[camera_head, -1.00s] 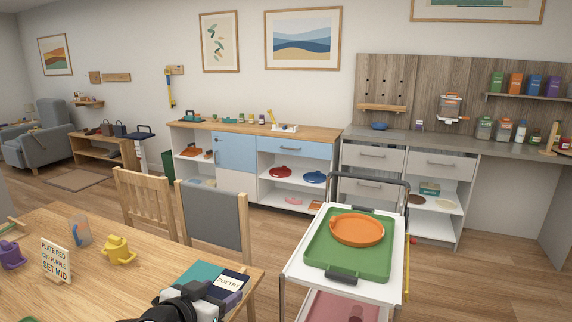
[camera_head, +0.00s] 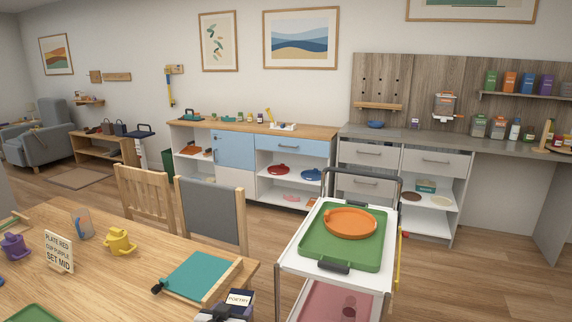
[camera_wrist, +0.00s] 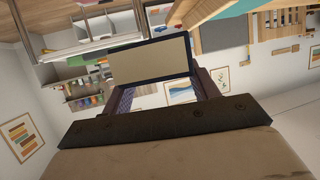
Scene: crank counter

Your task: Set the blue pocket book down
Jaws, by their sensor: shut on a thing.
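The blue pocket book (camera_head: 240,299) is dark navy with a white POETRY label. In the head view it is at the bottom, by the table's right edge. My gripper (camera_head: 222,314) is shut on it, partly cut off by the frame's lower edge. In the wrist view the book (camera_wrist: 150,62) shows a pale face with a dark border, between the fingers of my gripper (camera_wrist: 165,90). I cannot tell whether the book touches anything below.
A teal board with wooden rails (camera_head: 197,275) lies on the wooden table (camera_head: 110,287). A white cart (camera_head: 290,255) with a green tray (camera_head: 318,255) and orange plate (camera_head: 350,222) stands right.

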